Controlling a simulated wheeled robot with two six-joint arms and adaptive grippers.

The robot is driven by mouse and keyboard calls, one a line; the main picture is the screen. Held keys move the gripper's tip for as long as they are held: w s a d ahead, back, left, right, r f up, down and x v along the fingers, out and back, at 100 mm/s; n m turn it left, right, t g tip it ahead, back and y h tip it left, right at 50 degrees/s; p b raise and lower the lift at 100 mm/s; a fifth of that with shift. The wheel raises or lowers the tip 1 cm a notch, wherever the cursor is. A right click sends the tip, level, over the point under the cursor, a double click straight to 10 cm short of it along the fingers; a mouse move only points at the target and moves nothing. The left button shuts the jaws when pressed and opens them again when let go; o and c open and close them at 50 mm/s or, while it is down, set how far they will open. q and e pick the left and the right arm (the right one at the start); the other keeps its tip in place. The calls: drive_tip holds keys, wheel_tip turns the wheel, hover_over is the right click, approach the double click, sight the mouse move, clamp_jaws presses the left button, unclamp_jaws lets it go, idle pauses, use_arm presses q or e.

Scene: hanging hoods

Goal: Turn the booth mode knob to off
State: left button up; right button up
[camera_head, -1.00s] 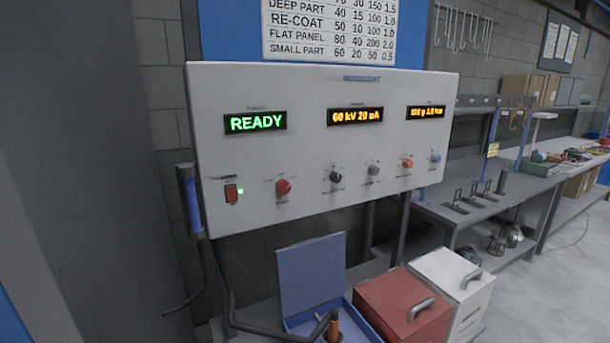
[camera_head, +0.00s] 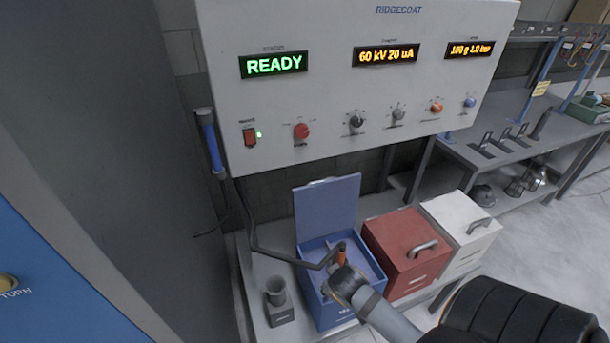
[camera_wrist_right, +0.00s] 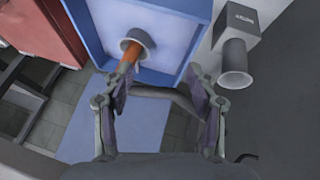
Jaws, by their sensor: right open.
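A white control panel (camera_head: 330,100) spans the upper head view. A red round knob (camera_head: 301,131) sits right of a red rocker switch with a green light. Farther right are a black knob (camera_head: 356,121), a grey knob (camera_head: 397,114), an orange knob (camera_head: 436,108) and a blue knob (camera_head: 470,102). Their small labels cannot be read, so I cannot tell the mode setting. The left display reads READY. My right gripper (camera_wrist_right: 160,92) is open, low over the blue box, well below the panel. An orange-handled piece (camera_wrist_right: 132,52) is near its left finger. My left gripper is not in view.
A blue open box (camera_head: 318,262) stands below the panel, with a grey cup-like holder (camera_head: 278,300) to its left. A red box (camera_head: 405,250) and a white box (camera_head: 462,225) stand right. A dark hose (camera_head: 262,252) runs towards the orange piece.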

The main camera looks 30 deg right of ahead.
drive_tip(key=w+d+r+m+t+h, duration=0.15)
drive_tip(key=w+d+r, duration=0.25)
drive_tip(key=r, duration=0.4)
drive_tip(key=w+d+r+m+t+h, duration=0.1)
drive_tip(key=w+d+r+t+h, duration=0.2)
drive_tip(key=r, duration=0.4)
drive_tip(key=w+a+r+t+p, duration=0.1)
drive_tip(key=w+r+t, duration=0.4)
drive_tip(key=r, duration=0.6)
drive_tip(key=t+y, duration=0.3)
approach(303, 133)
drive_tip(key=shift+m, duration=0.45)
drive_tip(key=b+x, duration=0.3)
drive_tip(key=x, duration=0.3)
drive_tip(key=shift+w+d+r, duration=0.15)
drive_tip(key=shift+w+r, duration=0.05)
drive_tip(key=shift+w, duration=0.2)
drive_tip(key=shift+w+d+f, duration=0.1)
drive_tip(key=shift+w+f, duration=0.05)
drive_tip(key=shift+w, duration=0.4)
